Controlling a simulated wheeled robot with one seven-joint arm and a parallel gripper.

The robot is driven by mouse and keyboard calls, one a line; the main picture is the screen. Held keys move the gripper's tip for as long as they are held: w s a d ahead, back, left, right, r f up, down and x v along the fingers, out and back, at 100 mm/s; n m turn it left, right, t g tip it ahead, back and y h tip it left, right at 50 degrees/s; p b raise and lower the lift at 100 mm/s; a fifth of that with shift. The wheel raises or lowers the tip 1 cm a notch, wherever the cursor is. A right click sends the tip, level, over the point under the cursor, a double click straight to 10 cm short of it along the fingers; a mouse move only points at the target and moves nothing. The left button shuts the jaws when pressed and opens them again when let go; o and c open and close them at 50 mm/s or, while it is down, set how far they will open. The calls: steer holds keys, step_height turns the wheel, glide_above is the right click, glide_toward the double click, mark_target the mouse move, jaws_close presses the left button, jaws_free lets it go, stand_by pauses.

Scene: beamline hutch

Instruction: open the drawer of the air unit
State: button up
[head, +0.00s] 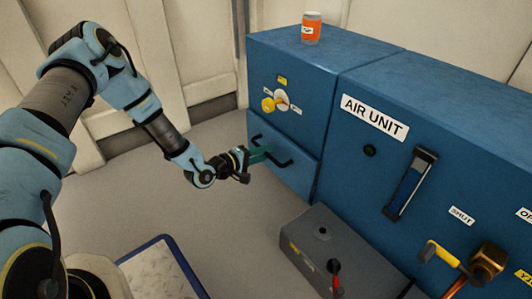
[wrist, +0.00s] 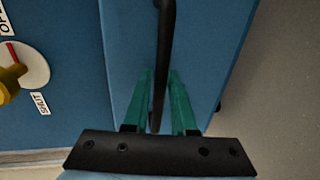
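The air unit (head: 375,160) is a blue cabinet on the right in the head view. Its drawer (head: 292,172) is at the lower left, with a black bar handle (head: 285,162). The drawer front looks about flush with the cabinet, as far as I can tell. My gripper (head: 262,153) is at the handle. In the wrist view the handle (wrist: 162,50) runs between the two teal fingers, with a visible gap on the right side, so they look open around it. A yellow knob (head: 268,104) on a white dial (wrist: 28,66) sits above the drawer, with OPEN and SHUT labels.
An orange can (head: 312,28) stands on top of the cabinet. A grey box (head: 325,238) with a red-tipped lever is on the floor before the unit. A yellow-handled valve (head: 443,254) juts out at the lower right. The floor left of the drawer is clear.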

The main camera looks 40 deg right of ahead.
jaws_close()
stand_by(1.0)
